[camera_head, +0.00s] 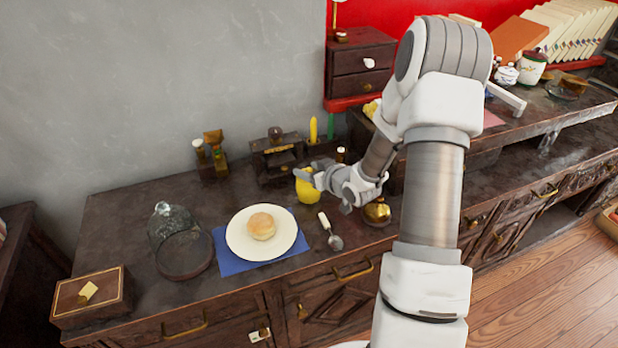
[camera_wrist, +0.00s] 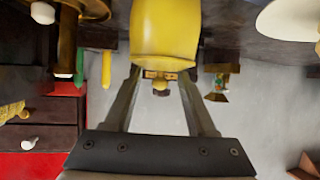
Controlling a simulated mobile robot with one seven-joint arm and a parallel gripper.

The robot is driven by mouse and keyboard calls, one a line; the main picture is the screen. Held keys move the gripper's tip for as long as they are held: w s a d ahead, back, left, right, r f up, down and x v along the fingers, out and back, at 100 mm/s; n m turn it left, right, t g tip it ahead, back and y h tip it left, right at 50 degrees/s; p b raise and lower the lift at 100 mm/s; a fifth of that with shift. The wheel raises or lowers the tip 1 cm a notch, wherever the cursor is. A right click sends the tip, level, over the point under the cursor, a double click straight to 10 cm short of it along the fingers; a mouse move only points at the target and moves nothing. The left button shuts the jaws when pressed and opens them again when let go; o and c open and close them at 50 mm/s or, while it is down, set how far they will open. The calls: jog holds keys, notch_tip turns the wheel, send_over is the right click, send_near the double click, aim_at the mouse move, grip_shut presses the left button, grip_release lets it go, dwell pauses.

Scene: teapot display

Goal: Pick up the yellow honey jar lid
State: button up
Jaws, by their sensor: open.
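The yellow honey jar (camera_head: 307,190) stands on the dark counter, partly hidden by my gripper in the head view. In the wrist view the yellow honey jar (camera_wrist: 165,28) fills the top middle, cut off by the frame edge. I cannot clearly tell the lid from the jar body. My gripper (camera_head: 311,175) is at the jar's upper part in the head view. In the wrist view my gripper (camera_wrist: 160,70) is open, its two fingers on either side of the jar's near end. I cannot tell whether they touch it.
A white plate (camera_head: 236,242) with a bun (camera_head: 262,226) sits on a blue mat (camera_head: 232,266) at left. A spoon (camera_head: 329,228) lies close by. A brass pot (camera_head: 377,211) stands right of the jar. A dark wooden box (camera_head: 275,160) and yellow candle (camera_head: 313,130) stand behind.

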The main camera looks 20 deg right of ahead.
grip_shut()
dwell(0.5)
